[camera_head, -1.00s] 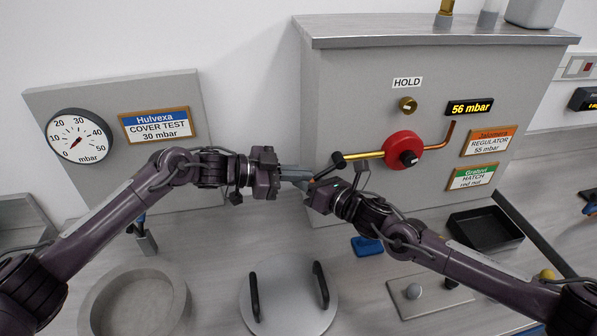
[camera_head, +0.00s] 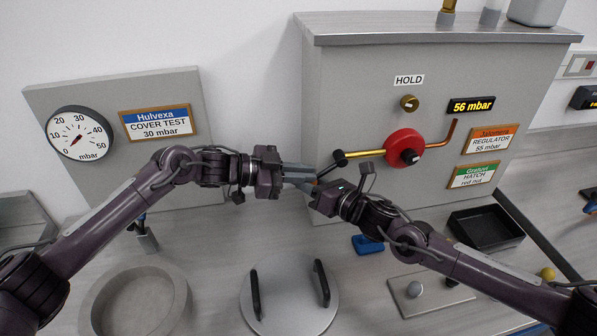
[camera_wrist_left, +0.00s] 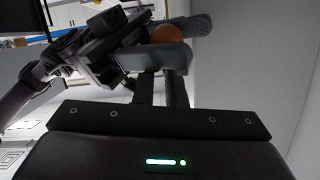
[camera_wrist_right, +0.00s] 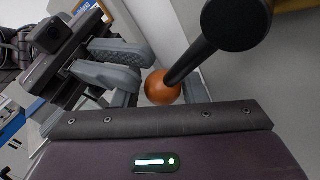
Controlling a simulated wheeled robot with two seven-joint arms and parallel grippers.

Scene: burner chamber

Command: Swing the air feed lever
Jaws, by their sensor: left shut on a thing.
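The air feed lever (camera_head: 329,168) is a short black arm on the left end of the brass pipe, with an orange ball at its tip. The orange ball (camera_wrist_right: 160,88) shows clearly in the right wrist view. My left gripper (camera_head: 303,175) reaches in from the left and is shut on the lever's ball end; its tips are partly hidden in the left wrist view. My right gripper (camera_head: 314,190) is close below it. Its fingers are apart, one on each side of the ball (camera_wrist_left: 168,34), with slight gaps beside it in the right wrist view.
A red valve wheel (camera_head: 404,148) sits on the cabinet, below a HOLD knob (camera_head: 409,103) and beside a 56 mbar display (camera_head: 471,106). A round gauge (camera_head: 80,134) is at left. A handled lid (camera_head: 289,295) and a black tray (camera_head: 487,231) are on the bench.

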